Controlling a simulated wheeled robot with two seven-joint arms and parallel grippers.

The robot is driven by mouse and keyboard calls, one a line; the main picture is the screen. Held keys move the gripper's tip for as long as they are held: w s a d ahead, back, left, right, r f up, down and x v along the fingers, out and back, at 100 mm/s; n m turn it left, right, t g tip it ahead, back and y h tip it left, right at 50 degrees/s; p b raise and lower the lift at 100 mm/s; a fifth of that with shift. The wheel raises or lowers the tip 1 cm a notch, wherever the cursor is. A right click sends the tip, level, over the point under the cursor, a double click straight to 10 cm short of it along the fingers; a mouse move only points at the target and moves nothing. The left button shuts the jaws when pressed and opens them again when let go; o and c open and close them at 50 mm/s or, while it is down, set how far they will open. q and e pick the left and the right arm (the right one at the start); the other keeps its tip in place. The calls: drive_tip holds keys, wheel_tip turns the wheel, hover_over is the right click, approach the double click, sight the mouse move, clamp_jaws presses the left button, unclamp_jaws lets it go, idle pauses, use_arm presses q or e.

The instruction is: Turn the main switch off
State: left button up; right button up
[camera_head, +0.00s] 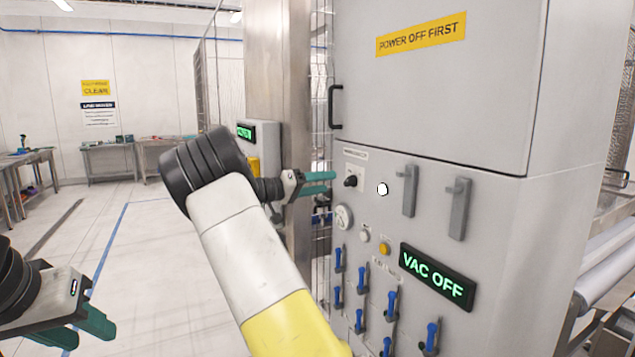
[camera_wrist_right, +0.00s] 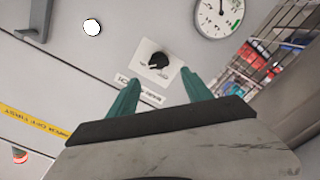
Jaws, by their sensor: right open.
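The main switch appears to be the black rotary knob (camera_head: 351,181) on a small white plate on the grey cabinet front. In the right wrist view the knob (camera_wrist_right: 157,60) shows with its plate and a label beneath. My right gripper (camera_head: 328,183) has teal fingers pointing at the cabinet, just left of the knob in the head view. In its wrist view the fingertips (camera_wrist_right: 160,78) are spread apart, the knob visible beyond the gap, with nothing held. My left gripper (camera_head: 90,330) is low at the left, fingers apart and empty, away from the cabinet.
Beside the knob are a white round spot (camera_head: 382,189), grey handles (camera_head: 409,190) and a gauge (camera_head: 343,216). Below are a yellow button (camera_head: 384,249), several blue-handled valves (camera_head: 391,305) and a lit VAC OFF sign (camera_head: 437,276). A metal post (camera_head: 279,80) stands left. Floor at left is free.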

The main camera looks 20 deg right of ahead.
sight(350, 181)
drive_tip(key=d, duration=0.6)
drive_tip(key=shift+w+d, duration=0.2)
drive_tip(key=shift+d, duration=0.2)
clamp_jaws()
